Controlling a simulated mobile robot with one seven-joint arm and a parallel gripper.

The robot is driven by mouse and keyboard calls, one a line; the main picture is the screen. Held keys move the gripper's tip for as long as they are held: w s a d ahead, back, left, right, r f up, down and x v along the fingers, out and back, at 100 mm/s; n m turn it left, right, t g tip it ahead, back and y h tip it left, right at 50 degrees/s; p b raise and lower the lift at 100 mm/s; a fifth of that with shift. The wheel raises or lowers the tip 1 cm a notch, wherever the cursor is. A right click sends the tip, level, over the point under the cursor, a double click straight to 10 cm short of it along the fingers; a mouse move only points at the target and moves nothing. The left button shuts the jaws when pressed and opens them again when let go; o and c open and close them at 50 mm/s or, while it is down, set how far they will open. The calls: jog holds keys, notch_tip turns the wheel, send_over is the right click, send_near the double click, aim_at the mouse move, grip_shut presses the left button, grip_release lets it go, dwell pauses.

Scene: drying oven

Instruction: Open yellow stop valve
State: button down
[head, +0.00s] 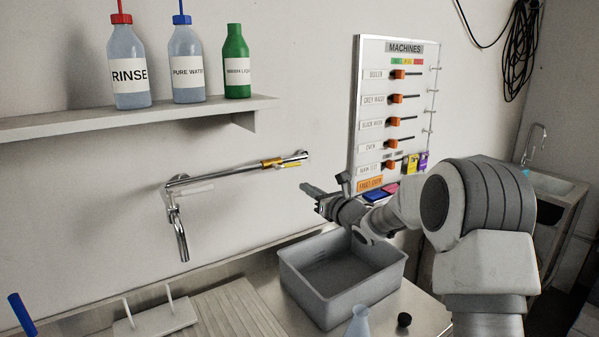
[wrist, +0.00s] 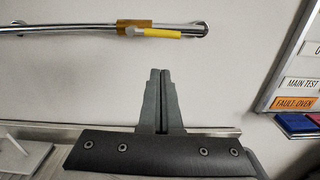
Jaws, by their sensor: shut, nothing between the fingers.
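The yellow stop valve (head: 287,165) sits on the chrome pipe (head: 235,174) on the wall, near the pipe's right end. In the wrist view, its yellow handle (wrist: 161,33) lies along the pipe and points right, next to an orange-yellow collar (wrist: 134,27). My gripper (head: 308,189) is shut and empty. In the head view it is below and a little right of the valve. In the wrist view my gripper (wrist: 160,72) points up toward the wall, with its fingertips below the handle and apart from it.
A grey basin (head: 310,297) stands on the counter below my arm. The machines panel (head: 353,130) is on the wall to the right. A shelf with bottles (head: 60,125) is at upper left. A faucet spout (head: 181,238) hangs from the pipe's left end. The wall between gripper and valve is clear.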

aim_at(288, 166)
jog(key=shift+w+a+r+p, duration=0.25)
jog(key=shift+w+a+r, duration=0.2)
jog(key=shift+w, duration=0.25)
jog(key=shift+w+a+r+p, duration=0.2)
jog(key=shift+w+a+r, duration=0.25)
jog(key=shift+w, duration=0.2)
jog(key=shift+w+a+r+p, duration=0.25)
jog(key=shift+w+a+r, duration=0.1)
jog(key=shift+w+r, duration=0.3)
jog(key=shift+f, duration=0.1)
jog(key=shift+w+a+f+b, duration=0.1)
jog(key=shift+w+b, duration=0.05)
jog(key=shift+b, duration=0.65)
